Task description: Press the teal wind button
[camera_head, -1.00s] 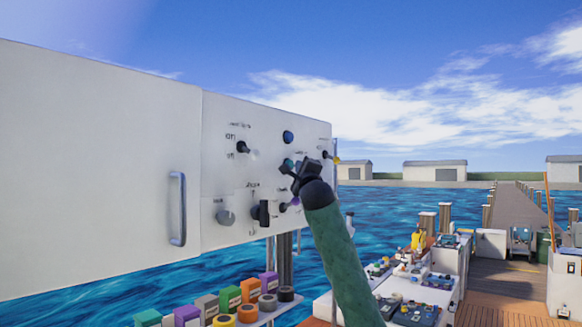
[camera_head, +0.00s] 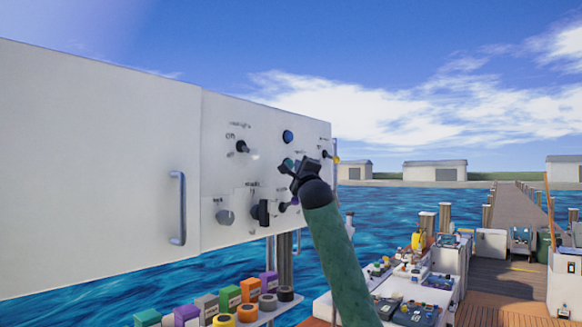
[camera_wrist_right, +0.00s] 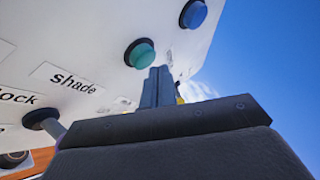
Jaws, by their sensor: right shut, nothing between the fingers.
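The teal button (camera_wrist_right: 140,54) is a round cap on the white panel, near the upper middle of the right wrist view. In the head view only a part of the teal button (camera_head: 288,163) shows beside my gripper. My right gripper (camera_head: 291,167) is shut and empty at the panel's front. In the wrist view its closed fingers (camera_wrist_right: 157,74) point up, just right of and below the teal button. I cannot tell whether they touch it. No "wind" label is legible. My left gripper is not in view.
A blue button (camera_head: 288,136) sits above the teal one. A black-tipped switch (camera_head: 242,147), a grey knob (camera_head: 226,216) and a black switch (camera_head: 262,211) are on the panel. A "shade" label (camera_wrist_right: 72,79) is near the fingers. A handle (camera_head: 178,208) is at left.

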